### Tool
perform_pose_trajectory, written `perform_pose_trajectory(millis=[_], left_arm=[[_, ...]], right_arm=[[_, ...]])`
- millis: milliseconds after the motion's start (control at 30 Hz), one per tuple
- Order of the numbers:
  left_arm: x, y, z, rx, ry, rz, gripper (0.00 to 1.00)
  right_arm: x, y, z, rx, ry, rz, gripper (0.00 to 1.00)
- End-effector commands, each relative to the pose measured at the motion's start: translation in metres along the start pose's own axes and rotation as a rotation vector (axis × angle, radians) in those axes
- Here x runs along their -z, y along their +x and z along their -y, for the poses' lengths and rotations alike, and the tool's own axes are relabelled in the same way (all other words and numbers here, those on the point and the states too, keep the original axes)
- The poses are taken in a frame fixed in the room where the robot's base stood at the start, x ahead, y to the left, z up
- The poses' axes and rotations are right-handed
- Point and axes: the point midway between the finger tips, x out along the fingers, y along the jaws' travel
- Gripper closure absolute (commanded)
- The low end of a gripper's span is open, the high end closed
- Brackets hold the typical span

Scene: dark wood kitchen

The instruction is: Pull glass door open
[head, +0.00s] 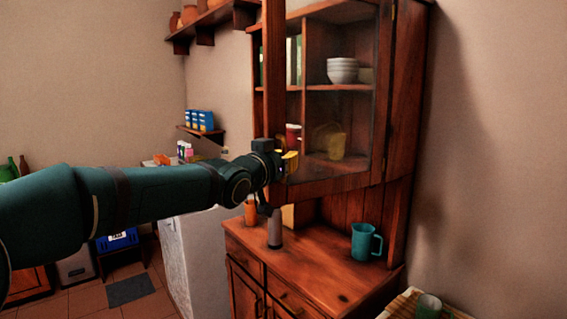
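The glass door (340,186) is on the wooden wall cabinet, with a wood frame around a clear pane. Its hinge side is at the right, and its left upright (273,70) appears to stand a little out from the cabinet. My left gripper (288,162), with yellow finger parts, is at the lower part of this upright, by the door's free edge. The handle is hidden behind the gripper, and I cannot tell whether the fingers are closed on anything. My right gripper is not in view.
White bowls (342,71) stand on a shelf behind the pane. Below, the counter (320,262) holds a teal mug (366,241) and a grey cylinder (275,230). A small table with a green cup (428,306) is at the lower right. Floor shows at lower left.

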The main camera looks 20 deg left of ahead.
Motion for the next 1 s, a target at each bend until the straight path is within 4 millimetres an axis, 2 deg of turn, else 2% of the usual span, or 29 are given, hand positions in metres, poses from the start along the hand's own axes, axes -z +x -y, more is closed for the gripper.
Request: perform_pose_trajectory(millis=[33, 467, 500, 600, 1000], left_arm=[[-0.006, -0.0004, 0.0057, 0.011, -0.002, 0.013, 1.0], [-0.0061, 0.0001, 0.0054, 0.011, -0.002, 0.015, 1.0], [-0.0061, 0.0001, 0.0054, 0.011, -0.002, 0.015, 0.94], [-0.0055, 0.0001, 0.0051, 0.01, -0.002, 0.013, 0.6], [-0.0016, -0.0039, 0.0015, 0.004, -0.001, 0.005, 0.6]], right_arm=[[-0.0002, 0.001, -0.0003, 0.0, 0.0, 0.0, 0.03], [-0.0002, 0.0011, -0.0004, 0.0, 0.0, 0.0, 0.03], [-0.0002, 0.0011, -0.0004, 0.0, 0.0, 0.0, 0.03], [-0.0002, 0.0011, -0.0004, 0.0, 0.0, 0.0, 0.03], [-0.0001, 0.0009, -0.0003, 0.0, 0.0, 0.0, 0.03]])
